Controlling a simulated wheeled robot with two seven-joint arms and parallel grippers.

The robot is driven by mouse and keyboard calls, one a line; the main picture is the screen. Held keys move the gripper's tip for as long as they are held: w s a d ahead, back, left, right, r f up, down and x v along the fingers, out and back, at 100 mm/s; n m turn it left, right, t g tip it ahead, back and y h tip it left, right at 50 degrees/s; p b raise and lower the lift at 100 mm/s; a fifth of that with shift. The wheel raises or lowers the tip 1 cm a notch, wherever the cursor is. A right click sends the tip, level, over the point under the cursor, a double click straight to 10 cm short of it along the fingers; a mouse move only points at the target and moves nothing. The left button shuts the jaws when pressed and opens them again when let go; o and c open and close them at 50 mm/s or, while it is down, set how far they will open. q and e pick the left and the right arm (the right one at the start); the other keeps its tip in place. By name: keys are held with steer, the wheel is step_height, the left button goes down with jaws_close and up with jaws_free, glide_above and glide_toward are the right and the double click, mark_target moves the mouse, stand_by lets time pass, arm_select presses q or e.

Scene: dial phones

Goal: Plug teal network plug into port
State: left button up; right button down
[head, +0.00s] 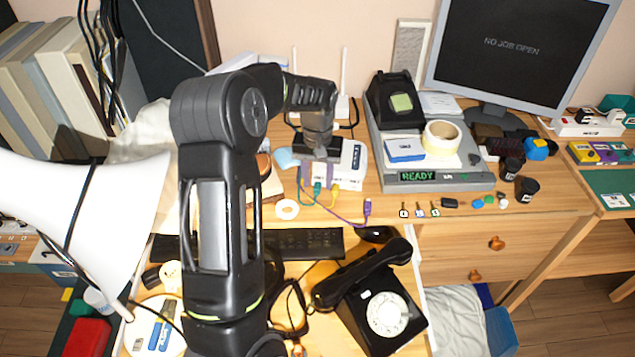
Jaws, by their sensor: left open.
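The teal network plug (317,187) is at the front face of the white network box (350,172) on the desk. Its teal cable runs down from it. I cannot tell whether the plug sits inside a port or just in front of one. A yellow plug (335,187) is beside it on the right, at the same face. My left gripper (320,156) is open, pointing down over the box just behind the teal plug, and seems to hold nothing. The gripper hides part of the box top. My right gripper is not in view.
A purple plug (367,208) lies loose on the desk. A black dial phone (382,310) stands in front, near a keyboard (300,243). A grey unit reading READY (440,179) stands right of the box. Several keys lie on the desk's front strip.

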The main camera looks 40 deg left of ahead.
arm_select(q)
step_height(320, 180, up, 6)
steer(key=shift+r, duration=0.1)
stand_by(0.7)
